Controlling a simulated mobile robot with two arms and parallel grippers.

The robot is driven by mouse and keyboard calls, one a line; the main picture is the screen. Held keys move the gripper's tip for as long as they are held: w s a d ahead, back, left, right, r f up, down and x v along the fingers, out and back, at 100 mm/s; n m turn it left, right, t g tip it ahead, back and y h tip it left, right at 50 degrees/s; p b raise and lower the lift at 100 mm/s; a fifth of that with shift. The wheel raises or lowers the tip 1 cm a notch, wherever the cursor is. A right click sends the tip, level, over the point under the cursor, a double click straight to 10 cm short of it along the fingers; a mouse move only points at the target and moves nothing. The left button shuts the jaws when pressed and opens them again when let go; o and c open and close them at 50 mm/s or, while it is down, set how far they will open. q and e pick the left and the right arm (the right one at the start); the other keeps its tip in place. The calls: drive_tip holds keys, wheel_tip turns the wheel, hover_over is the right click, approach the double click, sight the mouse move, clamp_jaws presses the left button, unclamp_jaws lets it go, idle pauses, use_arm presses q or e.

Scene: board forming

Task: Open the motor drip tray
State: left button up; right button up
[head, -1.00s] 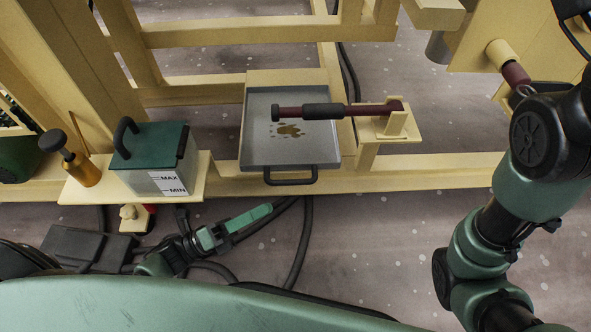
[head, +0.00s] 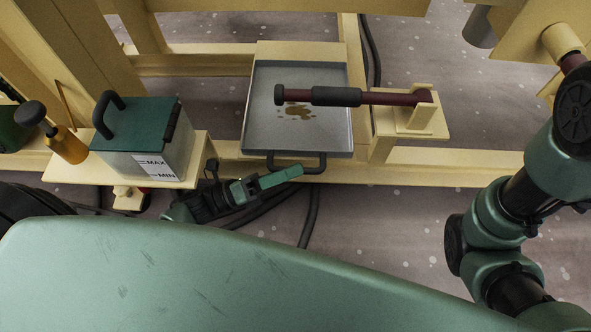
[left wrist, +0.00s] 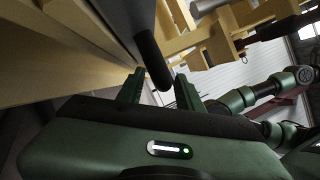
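The motor drip tray (head: 330,140) is a shallow grey metal pan with brown oil stains on its bottom, set in the beige frame. Its black bar handle (head: 309,169) sticks out at the front edge. My left gripper (head: 285,176) is at the handle, overlapping its lower left part in the head view. In the left wrist view the left gripper (left wrist: 160,78) has its two green fingers apart, with the dark handle (left wrist: 152,58) reaching between their tips. Whether they touch it cannot be told. My right gripper is out of view; only the right arm shows.
A dark red rod with a black grip (head: 336,96) lies above the tray, ending at a beige bracket (head: 418,120) on the right. A green-lidded container (head: 150,125) and an amber oil can (head: 66,145) stand left. Cables (head: 311,215) hang below.

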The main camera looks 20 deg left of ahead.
use_arm(q)
drive_tip(key=shift+w+d+r, duration=0.15)
drive_tip(key=shift+w+d, duration=0.15)
drive_tip(key=shift+d, duration=0.15)
drive_tip(key=shift+c, duration=0.4)
clamp_jaws()
idle(0.8)
